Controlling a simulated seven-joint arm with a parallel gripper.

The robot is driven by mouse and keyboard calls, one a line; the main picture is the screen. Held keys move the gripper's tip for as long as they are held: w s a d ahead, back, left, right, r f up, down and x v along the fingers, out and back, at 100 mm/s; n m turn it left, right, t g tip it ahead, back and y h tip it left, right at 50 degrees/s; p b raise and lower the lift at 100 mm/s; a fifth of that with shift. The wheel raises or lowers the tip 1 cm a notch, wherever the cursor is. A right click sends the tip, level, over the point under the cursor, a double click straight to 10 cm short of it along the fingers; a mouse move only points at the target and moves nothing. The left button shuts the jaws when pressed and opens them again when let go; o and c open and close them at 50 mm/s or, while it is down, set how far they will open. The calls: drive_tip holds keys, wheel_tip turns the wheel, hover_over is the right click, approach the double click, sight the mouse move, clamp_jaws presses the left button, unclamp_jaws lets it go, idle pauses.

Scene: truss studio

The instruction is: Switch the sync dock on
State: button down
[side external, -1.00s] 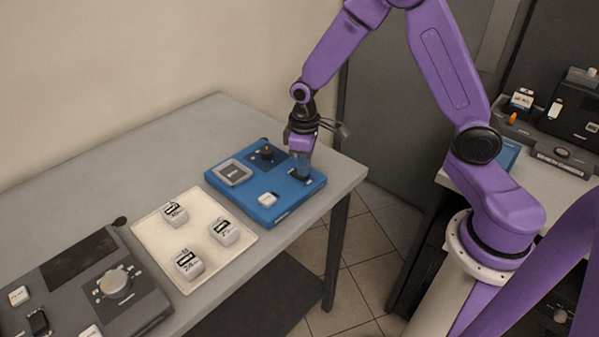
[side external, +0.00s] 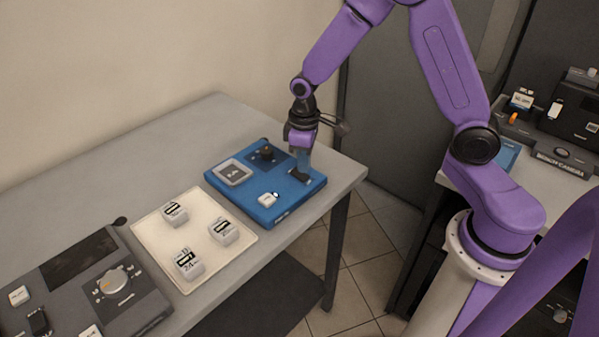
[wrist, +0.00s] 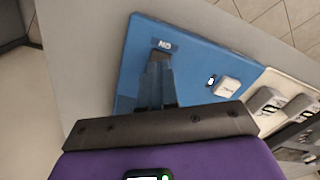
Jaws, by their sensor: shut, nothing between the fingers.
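The blue dock (side external: 290,208) lies on the grey table near its right end. It has a grey-framed display (side external: 235,172) with light characters on it, a black knob (side external: 266,152) and a white button (side external: 267,199) with a small bright light beside it. A dark rocker switch (side external: 299,176) sits toward its right side. My gripper (side external: 303,169) is shut and empty, with its fingertips right at the switch; I cannot tell whether they touch. In the wrist view the shut fingers (wrist: 157,62) end beside an ON label (wrist: 165,45), and they hide most of the switch.
A cream tray (side external: 160,245) with three white blocks lies left of the dock. A dark grey panel (side external: 140,305) with a dial and screen is at the front left. A second bench (side external: 475,190) with other devices stands at right. The table's back is clear.

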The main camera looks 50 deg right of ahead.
sight(304, 177)
wheel_tip(304, 177, up, 5)
drive_tip(key=shift+r, duration=0.1)
idle(0.6)
drive_tip(key=s+a+r+n, duration=0.1)
drive_tip(key=s+r+n, duration=0.2)
drive_tip(key=s, duration=1)
drive_tip(key=s+r+n, duration=0.3)
drive_tip(key=s, duration=1)
drive_tip(key=shift+s+a+r+n, duration=0.3)
drive_tip(key=shift+a+r, duration=0.1)
